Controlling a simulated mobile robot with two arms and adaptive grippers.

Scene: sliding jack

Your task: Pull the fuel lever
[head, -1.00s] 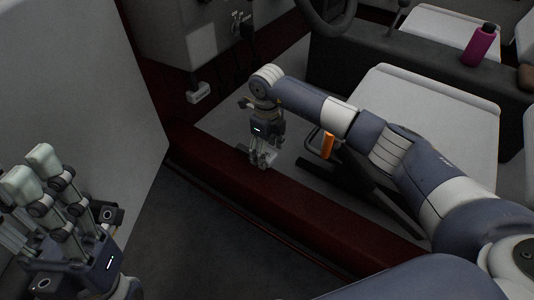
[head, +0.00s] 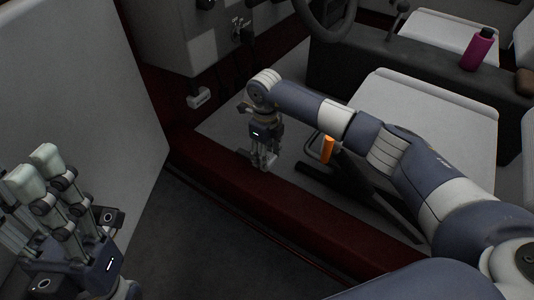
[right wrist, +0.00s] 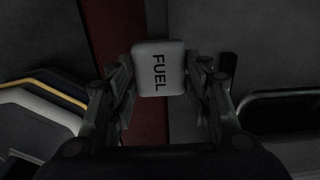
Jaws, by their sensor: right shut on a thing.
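The fuel lever (right wrist: 158,68) is a light grey block marked FUEL, seen between my right fingers in the right wrist view. My right gripper (head: 263,164) points down at the dark red door sill in the head view and is shut on the fuel lever. In the head view its fingers hide most of the lever. My left gripper (head: 32,168) is at the lower left, away from the lever. Its pads look close together from this angle, so its opening is unclear.
A small light labelled handle (head: 199,97) is on the panel left of the right gripper. A steering wheel (head: 325,16) and purple bottle (head: 478,48) are farther back. The dark floor in front is clear.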

